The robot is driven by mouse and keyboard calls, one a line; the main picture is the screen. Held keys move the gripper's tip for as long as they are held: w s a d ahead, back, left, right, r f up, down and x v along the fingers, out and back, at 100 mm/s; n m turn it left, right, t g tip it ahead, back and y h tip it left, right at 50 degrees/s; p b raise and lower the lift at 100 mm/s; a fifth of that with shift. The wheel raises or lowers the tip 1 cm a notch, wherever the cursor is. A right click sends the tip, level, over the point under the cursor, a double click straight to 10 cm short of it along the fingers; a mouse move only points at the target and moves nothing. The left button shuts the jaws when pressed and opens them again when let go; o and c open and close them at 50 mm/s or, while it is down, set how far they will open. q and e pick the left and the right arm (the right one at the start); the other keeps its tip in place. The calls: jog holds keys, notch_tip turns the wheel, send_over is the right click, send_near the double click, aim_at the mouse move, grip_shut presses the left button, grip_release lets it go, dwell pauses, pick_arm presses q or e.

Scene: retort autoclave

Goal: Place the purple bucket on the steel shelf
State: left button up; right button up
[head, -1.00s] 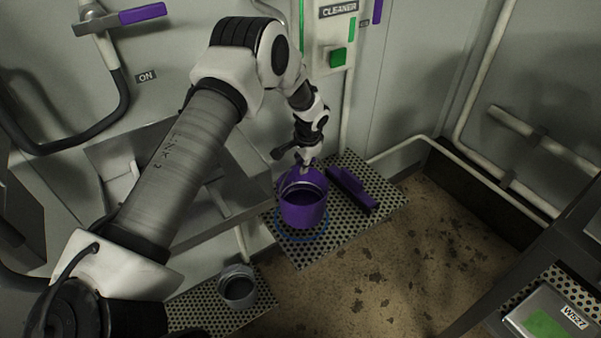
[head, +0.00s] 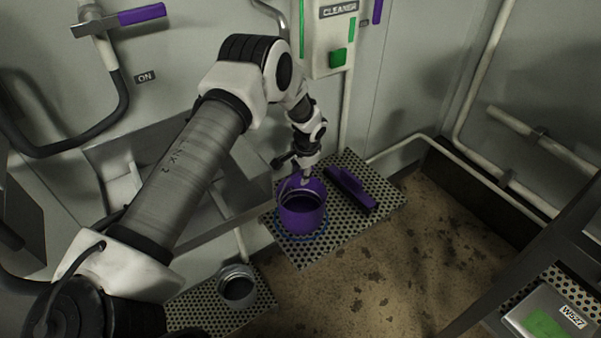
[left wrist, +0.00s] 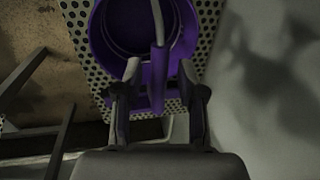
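The purple bucket (head: 302,217) stands upright on the perforated steel shelf (head: 350,226), over a blue ring marked there. In the left wrist view, I look down into the bucket (left wrist: 101,40); its wire handle with a purple grip (left wrist: 158,65) points towards me. My left gripper (head: 306,180) is at the bucket's near-wall rim. In the left wrist view, the two fingertips of my left gripper (left wrist: 160,72) are apart, one on each side of the grip, with gaps showing. My right gripper is not in view.
A long purple item (head: 352,190) lies on the shelf close right of the bucket. A grey bucket (head: 237,287) stands on a lower perforated step. A sink (head: 190,200) is at the left, a green-buttoned cleaner dispenser (head: 330,45) above. A dark frame stands at the right.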

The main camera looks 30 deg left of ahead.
pick_arm(q)
notch_tip(320, 180, up, 12)
jog(key=d+b, duration=0.1)
jog(key=d, duration=0.1)
jog(key=shift+s+b, duration=0.4)
jog(key=shift+s, duration=0.05)
jog(key=shift+f, duration=0.15)
dwell(0.7)
